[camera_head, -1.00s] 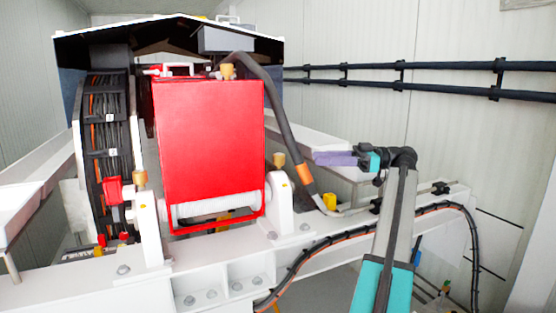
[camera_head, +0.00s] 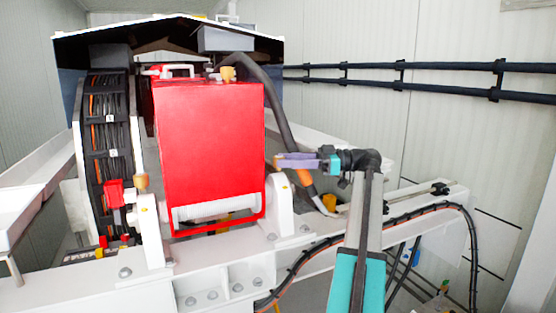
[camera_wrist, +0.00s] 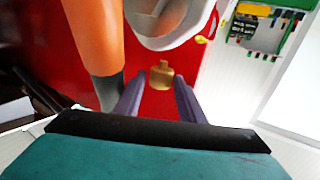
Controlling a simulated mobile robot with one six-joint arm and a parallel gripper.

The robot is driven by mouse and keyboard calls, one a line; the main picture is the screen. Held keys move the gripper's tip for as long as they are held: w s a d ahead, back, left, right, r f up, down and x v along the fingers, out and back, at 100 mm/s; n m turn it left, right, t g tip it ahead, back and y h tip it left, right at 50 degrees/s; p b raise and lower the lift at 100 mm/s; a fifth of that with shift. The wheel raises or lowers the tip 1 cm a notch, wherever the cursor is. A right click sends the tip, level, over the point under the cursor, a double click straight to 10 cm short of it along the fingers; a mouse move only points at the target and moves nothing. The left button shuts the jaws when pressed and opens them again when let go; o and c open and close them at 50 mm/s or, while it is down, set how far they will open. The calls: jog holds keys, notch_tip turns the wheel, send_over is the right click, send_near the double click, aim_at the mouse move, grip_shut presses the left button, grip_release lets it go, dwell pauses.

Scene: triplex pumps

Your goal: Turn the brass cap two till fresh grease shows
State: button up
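A brass cap (camera_wrist: 161,76) shows in the wrist view between and beyond the tips of my two purple fingers. My gripper (camera_wrist: 160,84) is open, with a clear gap between the fingers, and does not visibly touch the cap. In the head view my gripper (camera_head: 279,161) points left at the right bearing, where a brass cap (camera_head: 275,162) is mostly hidden behind the fingertips. Another brass cap (camera_head: 141,182) stands on the left bearing, and a third (camera_head: 227,73) is on top of the red housing. I see no numbers on the caps and cannot make out grease.
The red housing (camera_head: 208,145) stands just left of my gripper. A dark hose with an orange sleeve (camera_head: 304,178) runs close to my gripper and shows large at left in the wrist view. A white bearing block (camera_head: 279,205) is below the fingers. Room to the right is fairly open.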

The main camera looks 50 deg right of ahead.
jog(key=shift+x, duration=1.4)
jog(key=c, duration=0.8)
jog(key=shift+o, duration=0.2)
jog(key=shift+a, duration=0.1)
jog(key=shift+s+f+m+t+h, duration=0.1)
jog(key=shift+m+t+h, duration=0.3)
